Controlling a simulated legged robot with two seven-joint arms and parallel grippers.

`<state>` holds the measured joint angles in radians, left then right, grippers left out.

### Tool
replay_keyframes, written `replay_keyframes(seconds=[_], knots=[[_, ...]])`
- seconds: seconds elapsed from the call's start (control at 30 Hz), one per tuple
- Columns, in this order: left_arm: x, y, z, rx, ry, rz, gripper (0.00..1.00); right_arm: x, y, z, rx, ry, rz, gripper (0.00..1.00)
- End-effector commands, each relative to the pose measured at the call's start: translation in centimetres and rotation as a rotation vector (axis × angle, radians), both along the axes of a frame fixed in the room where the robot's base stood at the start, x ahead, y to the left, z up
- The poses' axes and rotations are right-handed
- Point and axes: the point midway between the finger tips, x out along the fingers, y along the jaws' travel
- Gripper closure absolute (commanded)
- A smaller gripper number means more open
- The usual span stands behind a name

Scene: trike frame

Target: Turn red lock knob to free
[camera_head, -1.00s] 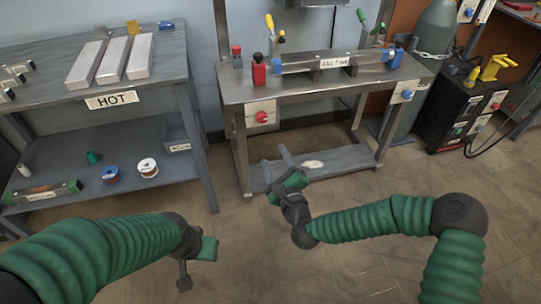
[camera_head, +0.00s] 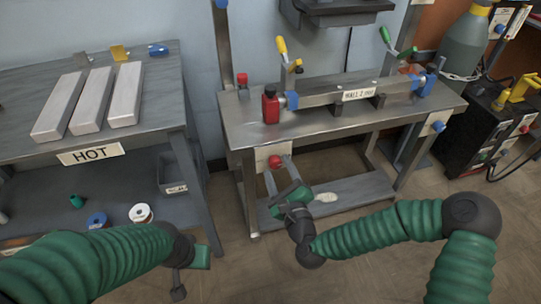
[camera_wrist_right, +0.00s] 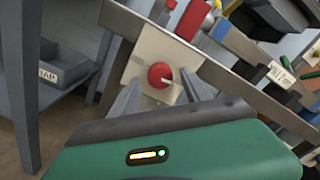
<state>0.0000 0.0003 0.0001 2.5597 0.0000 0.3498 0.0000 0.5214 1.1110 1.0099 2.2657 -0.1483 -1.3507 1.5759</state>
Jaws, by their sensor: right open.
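The red lock knob (camera_head: 274,161) sits on a pale square plate on the front left of the metal bench. In the right wrist view the red knob (camera_wrist_right: 160,75) shows a pale mark on its face and lies ahead, between the two fingers. My right gripper (camera_head: 284,170) is just in front of and below the knob. Its grey fingers (camera_wrist_right: 161,92) are apart, one on each side of the knob in that view; I cannot tell whether they touch it. My left gripper (camera_head: 188,265) hangs low at the left, away from the bench, and its jaws are unclear.
The metal bench (camera_head: 235,128) holds a clamped bar, a red bottle (camera_head: 270,105) and clamps. A blue knob (camera_head: 438,126) is on its front right. A table with a HOT sign (camera_head: 90,153) and several metal bars stands left. A low shelf (camera_head: 350,190) lies beneath the bench.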

Motion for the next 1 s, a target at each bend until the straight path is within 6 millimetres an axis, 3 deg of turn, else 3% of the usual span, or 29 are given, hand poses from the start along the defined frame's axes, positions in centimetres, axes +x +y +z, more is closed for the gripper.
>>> replay_keyframes(seconds=[0.33, 0.77, 1.0], knots=[[-0.03, 0.00, -0.05, 0.000, 0.000, 0.000, 0.64, -0.18, -0.18, -0.01, 0.001, 0.001, -0.001, 0.44], [-0.02, 0.00, -0.06, 0.000, 0.000, 0.000, 0.64, -0.16, -0.06, -0.03, 0.000, 0.001, 0.001, 1.00], [-0.01, 0.00, 0.09, 0.000, 0.000, 0.000, 0.64, -0.19, 0.01, 0.05, -0.010, -0.003, 0.002, 1.00]])
